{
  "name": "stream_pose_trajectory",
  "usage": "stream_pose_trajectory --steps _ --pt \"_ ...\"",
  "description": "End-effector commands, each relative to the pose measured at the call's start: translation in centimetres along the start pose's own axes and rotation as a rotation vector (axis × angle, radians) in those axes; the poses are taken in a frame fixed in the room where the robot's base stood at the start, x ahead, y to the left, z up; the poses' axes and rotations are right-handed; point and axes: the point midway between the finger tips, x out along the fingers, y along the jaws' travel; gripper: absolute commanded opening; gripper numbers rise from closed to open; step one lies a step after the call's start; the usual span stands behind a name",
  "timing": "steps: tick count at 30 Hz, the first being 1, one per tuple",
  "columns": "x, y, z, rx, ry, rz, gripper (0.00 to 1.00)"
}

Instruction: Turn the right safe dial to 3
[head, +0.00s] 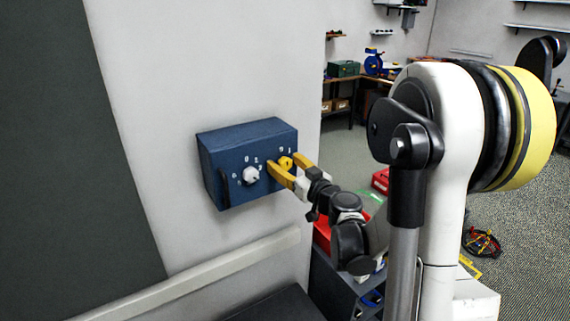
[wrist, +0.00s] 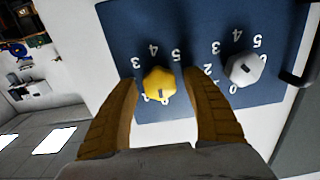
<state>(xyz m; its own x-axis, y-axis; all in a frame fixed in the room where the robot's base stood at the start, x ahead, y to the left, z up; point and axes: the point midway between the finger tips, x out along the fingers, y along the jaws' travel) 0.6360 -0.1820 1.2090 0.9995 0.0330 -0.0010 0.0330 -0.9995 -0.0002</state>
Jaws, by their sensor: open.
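The blue safe box (head: 222,150) is fixed to the wall, with two dials on its front. The right dial is yellow (head: 286,163); it also shows in the wrist view (wrist: 159,82), where the picture is turned around. Its small dark mark lies on the side near the 0 and 1; I cannot tell exactly which number it points at. My gripper (head: 284,167) is open, with its yellow fingers on either side of the yellow dial. In the wrist view a gap shows between each finger and the dial. The 2 is hidden by a finger.
The left dial is white-grey (head: 250,174), close beside one finger; it also shows in the wrist view (wrist: 243,69). A dark handle (head: 224,188) is at the box's left edge. A pale rail (head: 200,272) runs along the wall below.

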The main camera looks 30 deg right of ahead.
Motion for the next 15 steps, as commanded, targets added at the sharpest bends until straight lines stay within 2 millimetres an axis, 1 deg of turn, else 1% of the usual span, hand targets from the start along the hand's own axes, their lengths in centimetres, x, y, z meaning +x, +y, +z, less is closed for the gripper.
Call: stream_pose_trajectory --steps 2,3,5,6,8,15 --pt "-0.02 0.01 -0.01 0.0 0.0 0.0 0.58" --pt "-0.02 0.01 -0.01 0.0 0.0 0.0 0.53" --pt "-0.03 0.01 -0.01 0.0 0.0 0.0 0.35" --pt "-0.03 0.01 -0.01 0.0 0.0 0.0 0.22" --pt "-0.04 0.01 -0.01 0.0 0.0 0.0 0.06" --pt "-0.04 0.02 0.0 0.003 0.0 0.0 0.05"
